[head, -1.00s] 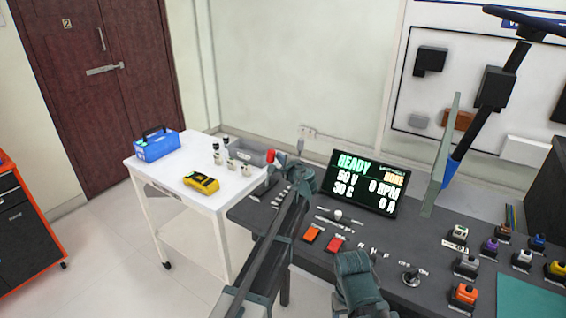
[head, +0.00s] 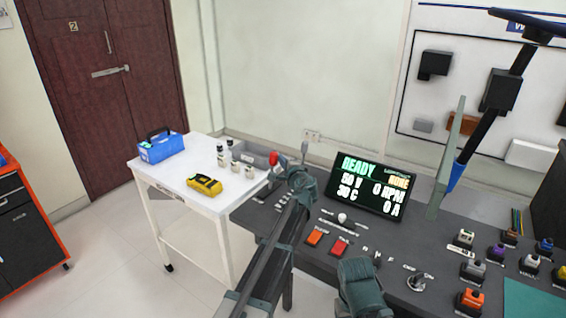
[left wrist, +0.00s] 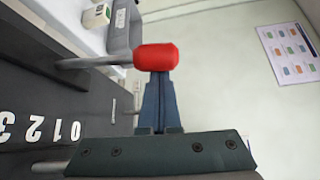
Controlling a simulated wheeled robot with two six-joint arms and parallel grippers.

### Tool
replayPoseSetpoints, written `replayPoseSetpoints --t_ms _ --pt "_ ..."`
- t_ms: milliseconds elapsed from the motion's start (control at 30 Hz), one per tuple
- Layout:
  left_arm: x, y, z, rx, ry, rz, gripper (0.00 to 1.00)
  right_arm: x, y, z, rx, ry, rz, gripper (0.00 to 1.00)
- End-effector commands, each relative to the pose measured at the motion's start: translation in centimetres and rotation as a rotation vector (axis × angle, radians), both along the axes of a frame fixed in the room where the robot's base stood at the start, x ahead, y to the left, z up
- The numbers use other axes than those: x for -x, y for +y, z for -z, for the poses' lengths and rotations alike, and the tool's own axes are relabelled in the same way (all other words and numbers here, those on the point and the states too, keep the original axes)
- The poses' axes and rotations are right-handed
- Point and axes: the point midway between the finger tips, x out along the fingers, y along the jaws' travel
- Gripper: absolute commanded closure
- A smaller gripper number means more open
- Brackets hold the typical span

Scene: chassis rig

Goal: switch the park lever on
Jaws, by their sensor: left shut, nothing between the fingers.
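A lever with a red knob (head: 272,159) stands at the left end of the dark console (head: 262,216). I take it for the park lever; its label is not readable. In the left wrist view, the red knob (left wrist: 155,57) sits on a grey shaft that runs left to the console. My left gripper (head: 292,170) is shut and empty. In the left wrist view, its fingertips (left wrist: 158,76) are at the knob's lower edge; I cannot tell whether they touch.
A grey-tipped lever (head: 304,148) stands near my left gripper. The display (head: 371,183) reads READY. Orange and red buttons (head: 328,242), a rotary switch (head: 417,282) and several coloured connectors (head: 470,300) crowd the console. A white cart (head: 205,205) stands left.

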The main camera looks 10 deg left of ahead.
Motion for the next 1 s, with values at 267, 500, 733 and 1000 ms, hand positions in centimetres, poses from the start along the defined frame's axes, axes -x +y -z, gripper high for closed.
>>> replayPoseSetpoints --t_ms 267,500,733,1000 --pt "2.0 0.8 -0.1 0.040 -0.111 -0.002 1.00 0.0 0.0 1.4 0.000 0.000 0.000 0.34" --pt "4.0 1.4 -0.4 0.044 -0.119 0.000 1.00 0.0 0.0 1.2 0.000 0.000 0.000 0.34" --pt "5.3 1.9 -0.2 0.044 -0.118 -0.001 1.00 0.0 0.0 1.4 0.000 0.000 0.000 0.34" --pt "5.9 2.2 -0.1 0.043 -0.117 -0.001 1.00 0.0 0.0 1.5 0.000 0.000 0.000 0.34"
